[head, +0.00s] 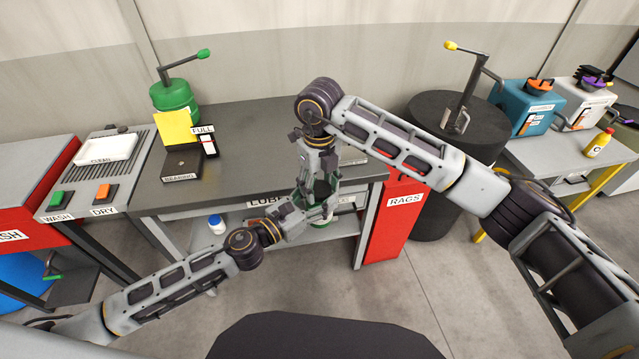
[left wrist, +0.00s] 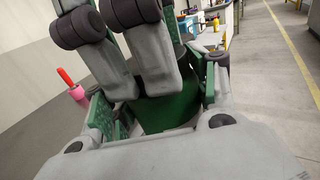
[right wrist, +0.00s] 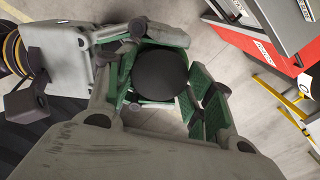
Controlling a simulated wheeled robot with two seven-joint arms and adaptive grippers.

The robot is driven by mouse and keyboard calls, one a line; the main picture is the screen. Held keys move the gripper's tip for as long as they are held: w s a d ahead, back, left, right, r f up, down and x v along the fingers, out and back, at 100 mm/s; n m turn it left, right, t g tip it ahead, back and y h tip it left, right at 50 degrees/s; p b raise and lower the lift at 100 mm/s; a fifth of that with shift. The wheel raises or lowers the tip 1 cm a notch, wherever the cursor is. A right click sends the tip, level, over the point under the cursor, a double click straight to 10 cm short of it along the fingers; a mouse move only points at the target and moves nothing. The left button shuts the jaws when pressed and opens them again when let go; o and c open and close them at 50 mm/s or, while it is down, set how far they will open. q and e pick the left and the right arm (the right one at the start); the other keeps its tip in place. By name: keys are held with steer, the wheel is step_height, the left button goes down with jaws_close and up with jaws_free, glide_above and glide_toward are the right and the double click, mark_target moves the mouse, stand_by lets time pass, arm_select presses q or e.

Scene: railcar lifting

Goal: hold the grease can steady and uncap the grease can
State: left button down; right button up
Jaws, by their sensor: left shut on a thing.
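The grease can is a green cylinder (left wrist: 170,112) seen between the fingers in the left wrist view. Its round, dark top (right wrist: 160,74) faces the camera in the right wrist view. My left gripper (head: 302,206) is shut on the can from the side, holding it in the air in front of the workbench. My right gripper (head: 322,182) is above the can, pointing down. Its fingers stand apart on either side of the dark top, and I see no clear contact. In the head view the grippers hide most of the can.
The grey workbench (head: 255,140) carries a green pump bucket (head: 174,96), a yellow sheet (head: 175,128) and a dark bearing box (head: 182,165). A red rags bin (head: 388,225) and dark drum (head: 440,190) stand right.

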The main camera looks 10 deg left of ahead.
steer(key=c, duration=0.5)
steer(key=shift+n, duration=0.3)
steer(key=shift+n, duration=1.4)
steer(key=o, duration=1.1)
steer(key=shift+o, duration=0.2)
steer(key=shift+r, duration=0.1)
